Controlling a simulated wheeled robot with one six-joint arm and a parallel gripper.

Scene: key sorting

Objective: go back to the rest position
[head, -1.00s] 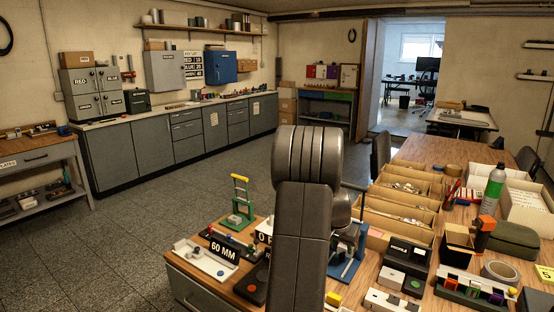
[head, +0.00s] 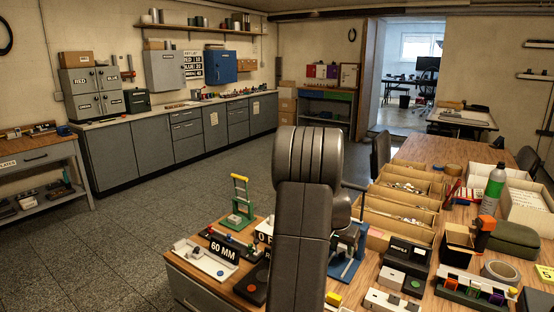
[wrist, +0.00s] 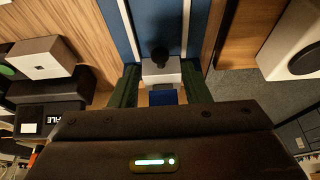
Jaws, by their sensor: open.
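My gripper (wrist: 160,67) shows in the wrist view with its two dark green fingers apart. Between and just beyond the fingertips is a light grey block with a dark round knob (wrist: 160,70), and a small blue piece (wrist: 162,97) shows nearer the palm. I cannot tell whether the fingers touch either one. Beyond them is a blue panel with white stripes (wrist: 156,25). The blue stand (head: 344,268) is partly visible beside my arm.
A workbench holds the 60 MM sign (head: 223,250), a green stand with a yellow handle (head: 240,200) and a black box with a red button (head: 251,288). Open floor lies left.

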